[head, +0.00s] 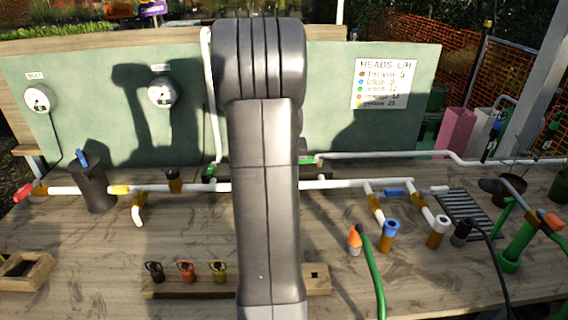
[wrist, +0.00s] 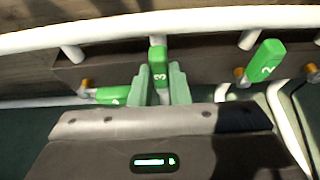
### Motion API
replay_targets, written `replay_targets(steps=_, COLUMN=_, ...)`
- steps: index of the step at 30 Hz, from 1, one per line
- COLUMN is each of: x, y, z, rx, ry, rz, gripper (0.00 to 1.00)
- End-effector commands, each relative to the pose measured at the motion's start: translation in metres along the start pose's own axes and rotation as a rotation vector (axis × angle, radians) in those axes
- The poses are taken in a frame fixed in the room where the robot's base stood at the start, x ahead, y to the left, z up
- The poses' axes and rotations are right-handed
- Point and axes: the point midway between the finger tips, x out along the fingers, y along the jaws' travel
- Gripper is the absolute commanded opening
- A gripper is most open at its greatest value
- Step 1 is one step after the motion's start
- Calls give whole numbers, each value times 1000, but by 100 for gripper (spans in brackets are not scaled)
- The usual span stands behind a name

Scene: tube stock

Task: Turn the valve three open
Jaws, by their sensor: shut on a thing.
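In the wrist view, the green handle of valve three (wrist: 158,54), marked "3", stands between the two green fingers of my gripper (wrist: 161,84). The gripper is shut on it. The handle points up and down in this view, roughly across the white pipe (wrist: 200,18). Its pivot is not clearly visible. In the head view my own arm covers the gripper and valve three.
In the wrist view, a green handle marked "2" (wrist: 264,58) is tilted close on the right. Another green handle (wrist: 112,95) lies sideways close on the left, its number unclear. In the head view, a sign (head: 384,83) hangs on the green panel (head: 330,65).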

Motion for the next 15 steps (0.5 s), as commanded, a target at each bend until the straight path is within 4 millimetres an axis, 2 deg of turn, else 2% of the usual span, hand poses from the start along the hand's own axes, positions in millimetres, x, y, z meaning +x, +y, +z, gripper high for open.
replay_targets(steps=14, x=-1, y=1, z=-2, rx=-13, ry=4, rz=-4, gripper=0)
replay_targets(steps=15, x=-1, y=1, z=-2, rx=-13, ry=4, rz=-4, gripper=22)
